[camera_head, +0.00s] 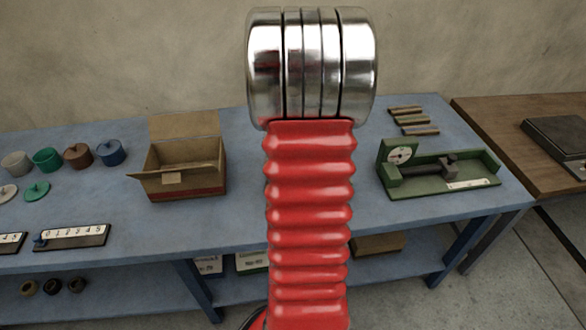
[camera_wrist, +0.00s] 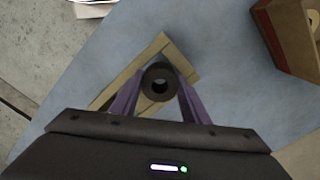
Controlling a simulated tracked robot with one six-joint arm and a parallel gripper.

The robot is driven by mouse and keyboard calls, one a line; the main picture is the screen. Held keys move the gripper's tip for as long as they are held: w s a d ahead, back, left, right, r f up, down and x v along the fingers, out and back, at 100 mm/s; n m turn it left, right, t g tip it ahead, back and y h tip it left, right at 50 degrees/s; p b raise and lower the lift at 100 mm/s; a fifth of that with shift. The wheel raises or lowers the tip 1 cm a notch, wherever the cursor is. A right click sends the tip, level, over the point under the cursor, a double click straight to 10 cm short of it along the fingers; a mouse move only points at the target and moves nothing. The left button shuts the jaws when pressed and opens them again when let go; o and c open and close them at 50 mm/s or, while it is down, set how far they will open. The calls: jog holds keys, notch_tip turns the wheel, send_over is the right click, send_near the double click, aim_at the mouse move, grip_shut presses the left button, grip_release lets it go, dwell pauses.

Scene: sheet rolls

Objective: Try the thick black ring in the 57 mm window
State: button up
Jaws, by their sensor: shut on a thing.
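In the wrist view, the purple fingers of my gripper (camera_wrist: 159,88) are shut on a thick black ring (camera_wrist: 160,70), one finger on each side, with its hole facing the camera. Behind the ring, a tan frame-like piece (camera_wrist: 146,54) lies at a slant on the blue bench; the ring and fingers hide part of it. I cannot tell whether the ring is above it or touching it. No size marking is readable, so I cannot tell if this is the 57 mm window. My red arm hides this spot in the head view.
An open cardboard box (camera_head: 180,187) stands left of my arm; its side also shows in the wrist view (camera_wrist: 287,38). A green gauge fixture (camera_head: 437,180) is at the right. Dark rings (camera_head: 52,286) lie on the lower shelf.

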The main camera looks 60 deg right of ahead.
jog(key=o, duration=1.2)
jog(key=shift+c, duration=0.2)
jog(key=shift+o, duration=0.3)
jog(key=o, duration=0.4)
jog(key=shift+r, duration=0.15)
jog(key=shift+r, duration=3.4)
jog(key=shift+s, duration=0.1)
